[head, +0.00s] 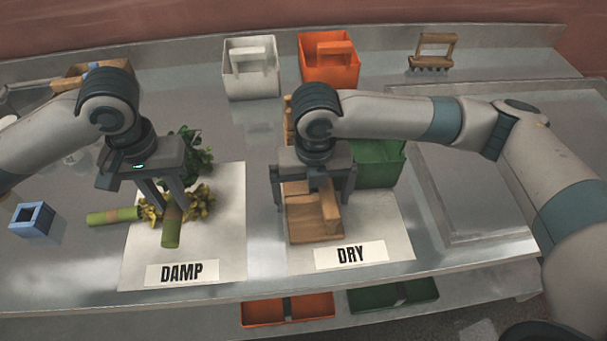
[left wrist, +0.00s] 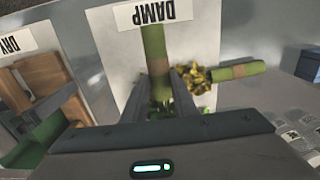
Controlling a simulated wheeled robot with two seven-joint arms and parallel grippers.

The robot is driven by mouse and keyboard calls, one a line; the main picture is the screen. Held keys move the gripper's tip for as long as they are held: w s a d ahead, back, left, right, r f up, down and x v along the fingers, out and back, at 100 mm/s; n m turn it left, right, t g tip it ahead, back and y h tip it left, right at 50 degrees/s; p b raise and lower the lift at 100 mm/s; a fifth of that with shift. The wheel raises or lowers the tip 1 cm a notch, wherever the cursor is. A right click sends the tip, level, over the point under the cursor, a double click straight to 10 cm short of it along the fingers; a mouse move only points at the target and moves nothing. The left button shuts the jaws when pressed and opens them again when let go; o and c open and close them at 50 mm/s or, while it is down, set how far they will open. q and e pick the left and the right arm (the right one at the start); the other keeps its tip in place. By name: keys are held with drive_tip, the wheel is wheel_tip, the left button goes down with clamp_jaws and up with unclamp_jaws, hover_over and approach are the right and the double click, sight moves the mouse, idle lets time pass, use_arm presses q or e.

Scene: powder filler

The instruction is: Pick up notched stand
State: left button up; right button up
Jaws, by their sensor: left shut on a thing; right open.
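The cylinder also shows between the fingers in the left wrist view (left wrist: 154,48). My right gripper (head: 312,198) is open, low over a wooden piece (head: 312,228) with a raised part on the DRY sheet (head: 385,225); its fingers partly hide the piece, and contact is unclear. A small wooden frame with a toothed base (head: 432,55) stands at the back right. I cannot tell which wooden piece is the notched stand.
A second green cylinder (head: 113,216) lies beside yellow-green plant matter (head: 195,205). A blue square holder (head: 35,220) is at the left. A white caddy (head: 250,70) and an orange caddy (head: 328,62) stand at the back, and a green box (head: 380,165) behind the DRY sheet.

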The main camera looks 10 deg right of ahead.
drive_tip(key=shift+f, duration=0.35)
drive_tip(key=shift+c, duration=0.6)
drive_tip(key=c, duration=1)
drive_tip(key=shift+o, duration=0.2)
drive_tip(key=shift+r, duration=0.1)
